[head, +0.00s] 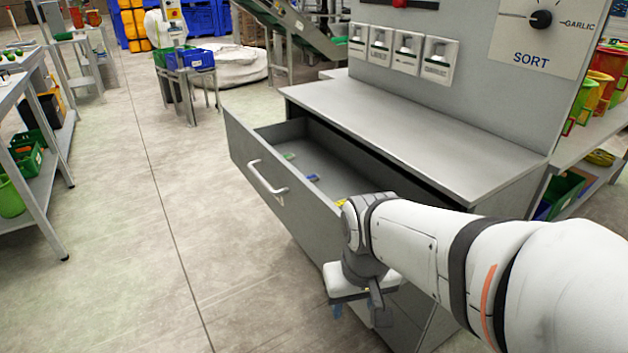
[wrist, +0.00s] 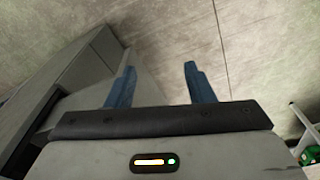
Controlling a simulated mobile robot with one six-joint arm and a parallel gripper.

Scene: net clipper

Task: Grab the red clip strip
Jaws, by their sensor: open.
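I cannot make out a red clip strip in either view. The open grey drawer (head: 238,150) holds a small green piece (head: 289,156), a small blue piece (head: 312,178) and a yellow piece (head: 340,202) partly hidden by my arm. My arm covers the drawer's right end, so what lies there is hidden. My gripper (head: 357,311) hangs in front of the cabinet, outside the drawer and below its rim. In the wrist view, the two blue fingers of my gripper (wrist: 160,72) are apart, with nothing between them.
The drawer's white handle (head: 267,180) sticks out at its front. The grey cabinet top (head: 400,120) is bare, below a panel with a SORT dial (head: 541,19). Open floor (head: 170,230) lies to the left. A shelf rack (head: 35,180) stands at the far left.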

